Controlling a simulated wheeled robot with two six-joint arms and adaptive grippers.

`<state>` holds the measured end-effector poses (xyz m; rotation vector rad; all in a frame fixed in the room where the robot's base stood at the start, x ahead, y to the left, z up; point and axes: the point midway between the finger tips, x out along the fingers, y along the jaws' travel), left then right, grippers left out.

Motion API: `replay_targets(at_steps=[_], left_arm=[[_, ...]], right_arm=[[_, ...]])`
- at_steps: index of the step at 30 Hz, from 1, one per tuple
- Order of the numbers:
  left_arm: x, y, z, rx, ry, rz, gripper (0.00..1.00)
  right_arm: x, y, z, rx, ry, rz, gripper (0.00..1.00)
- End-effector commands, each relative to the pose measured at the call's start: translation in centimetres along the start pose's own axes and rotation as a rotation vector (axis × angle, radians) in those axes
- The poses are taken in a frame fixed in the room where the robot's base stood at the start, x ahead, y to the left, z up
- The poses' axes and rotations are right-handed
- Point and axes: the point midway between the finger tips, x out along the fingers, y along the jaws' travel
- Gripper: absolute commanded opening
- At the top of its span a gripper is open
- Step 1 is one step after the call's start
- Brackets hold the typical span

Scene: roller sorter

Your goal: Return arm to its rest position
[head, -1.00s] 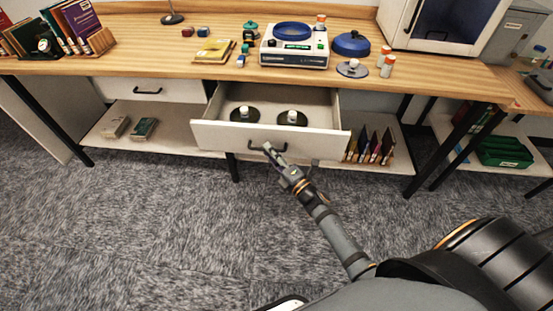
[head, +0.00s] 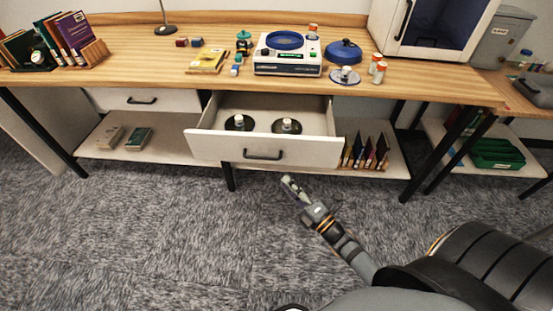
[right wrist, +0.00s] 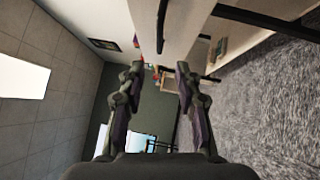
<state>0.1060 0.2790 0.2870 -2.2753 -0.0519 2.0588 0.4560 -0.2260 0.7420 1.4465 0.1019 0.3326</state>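My right gripper (head: 290,186) is in front of and below the open drawer (head: 262,150), clear of its dark handle (head: 263,155). In the right wrist view its two fingers (right wrist: 160,75) are spread apart with nothing between them. The drawer is pulled out from under the bench and holds two dark round discs with pale knobs, one on the left (head: 239,123) and one on the right (head: 287,126). My left gripper is in neither view.
The wooden bench (head: 150,55) carries a white device with a blue ring (head: 288,52), a blue lid (head: 344,50), orange-capped bottles and books. A lower shelf (head: 180,145) holds boxes and upright folders. Carpeted floor (head: 130,230) before the bench is free.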

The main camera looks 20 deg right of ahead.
Motion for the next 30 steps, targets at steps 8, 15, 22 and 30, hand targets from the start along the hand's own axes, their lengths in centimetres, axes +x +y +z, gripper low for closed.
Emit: replay_targets(at_steps=[8,15,22,30], left_arm=[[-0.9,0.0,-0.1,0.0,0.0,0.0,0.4],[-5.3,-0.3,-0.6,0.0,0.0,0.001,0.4],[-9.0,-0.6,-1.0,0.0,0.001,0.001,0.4],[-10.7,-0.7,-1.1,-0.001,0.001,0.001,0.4]], right_arm=[[-0.5,-2.2,0.7,0.078,-0.033,-0.075,0.34],[-9.6,-17.6,2.2,0.642,-0.372,-0.554,0.34],[-26.3,-27.5,-2.6,1.154,-0.928,-0.951,0.34],[-38.3,-28.8,-8.3,1.373,-1.39,-1.13,0.34]])
